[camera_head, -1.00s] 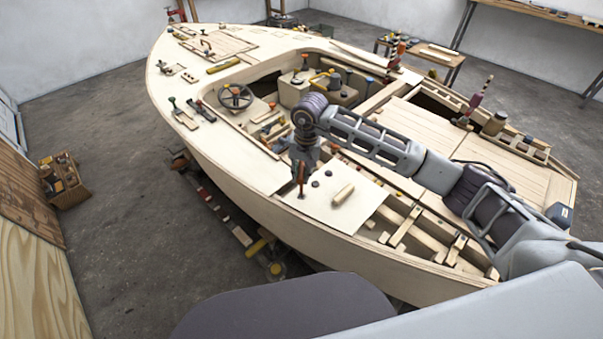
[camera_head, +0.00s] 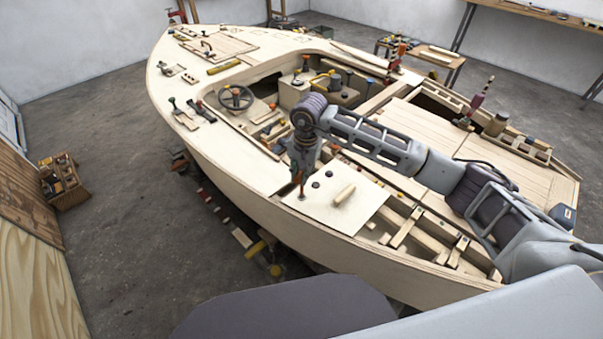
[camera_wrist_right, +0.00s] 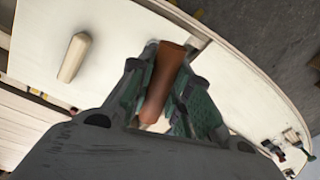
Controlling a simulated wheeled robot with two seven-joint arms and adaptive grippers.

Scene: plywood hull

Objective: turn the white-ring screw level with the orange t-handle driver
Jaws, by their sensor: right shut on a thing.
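My right gripper (camera_head: 300,176) is over the near side deck of the plywood hull, pointing down. In the right wrist view its green-padded fingers (camera_wrist_right: 167,95) are shut on the orange handle of the t-handle driver (camera_wrist_right: 163,78). In the head view the driver (camera_head: 302,191) shows as a thin reddish shaft just below the fingers, close to the pale panel (camera_head: 322,208). Whether its tip sits in a screw cannot be made out. I cannot pick out the white-ring screw; the driver and fingers may hide it. My left gripper is not in view.
A steering wheel (camera_head: 235,97) and several small tools stand farther forward. Open frames (camera_head: 410,225) lie right of the panel.

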